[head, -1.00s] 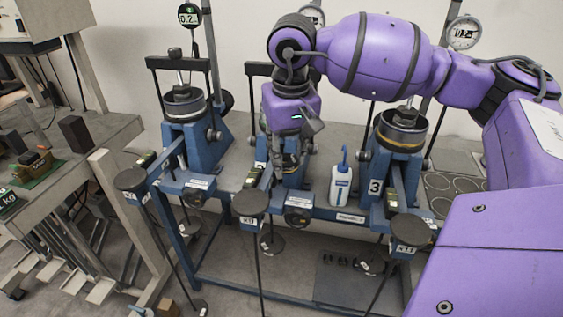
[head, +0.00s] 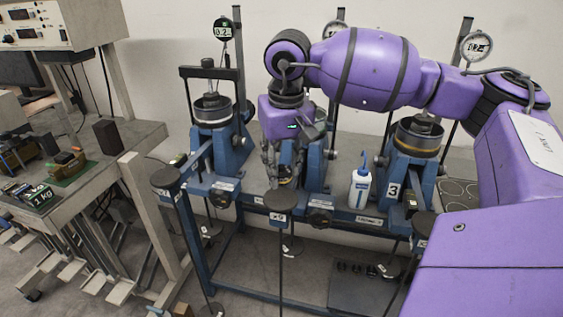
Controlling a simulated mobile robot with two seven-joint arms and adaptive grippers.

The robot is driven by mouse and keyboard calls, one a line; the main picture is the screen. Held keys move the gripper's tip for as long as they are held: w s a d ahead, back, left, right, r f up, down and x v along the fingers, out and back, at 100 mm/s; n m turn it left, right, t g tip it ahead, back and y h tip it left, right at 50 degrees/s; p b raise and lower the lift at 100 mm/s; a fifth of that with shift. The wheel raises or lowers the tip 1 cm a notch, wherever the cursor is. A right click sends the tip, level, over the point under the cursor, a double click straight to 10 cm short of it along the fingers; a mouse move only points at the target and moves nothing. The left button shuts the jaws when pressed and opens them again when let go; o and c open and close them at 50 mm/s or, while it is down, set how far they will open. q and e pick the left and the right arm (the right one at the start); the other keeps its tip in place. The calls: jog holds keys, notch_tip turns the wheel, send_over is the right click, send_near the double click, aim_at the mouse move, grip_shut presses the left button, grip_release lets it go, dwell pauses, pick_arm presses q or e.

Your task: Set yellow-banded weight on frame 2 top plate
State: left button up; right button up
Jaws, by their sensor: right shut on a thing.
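My right gripper (head: 284,178) points down at frame 2, the middle blue lever frame (head: 313,172). It is shut on a small dark thing, which I take to be the yellow-banded weight; the fingers hide most of it and its band is not clear. A round black top plate (head: 279,198) on a hanger rod stands at the front of frame 2, just below and in front of the gripper. The held thing appears apart from this plate. My left gripper is out of view.
Another lever frame (head: 222,155) stands to the left, with its black plate (head: 165,177). Frame 3 (head: 412,165) stands to the right. A white bottle (head: 360,187) is between frames 2 and 3. A side table (head: 105,172) with small dark blocks is at the left.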

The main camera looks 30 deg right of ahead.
aim_at(282, 197)
jog(key=shift+f, duration=0.65)
jog(key=shift+f+b, duration=0.55)
jog(key=shift+f, duration=0.65)
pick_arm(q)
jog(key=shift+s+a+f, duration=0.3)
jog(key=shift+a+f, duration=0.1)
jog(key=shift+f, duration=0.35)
pick_arm(e)
jog(key=shift+a+f, duration=0.1)
jog(key=shift+f, duration=0.5)
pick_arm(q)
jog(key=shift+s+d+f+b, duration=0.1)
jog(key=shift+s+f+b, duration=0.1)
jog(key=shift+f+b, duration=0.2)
pick_arm(e)
jog(key=shift+f, duration=0.4)
jog(key=o, duration=1.2)
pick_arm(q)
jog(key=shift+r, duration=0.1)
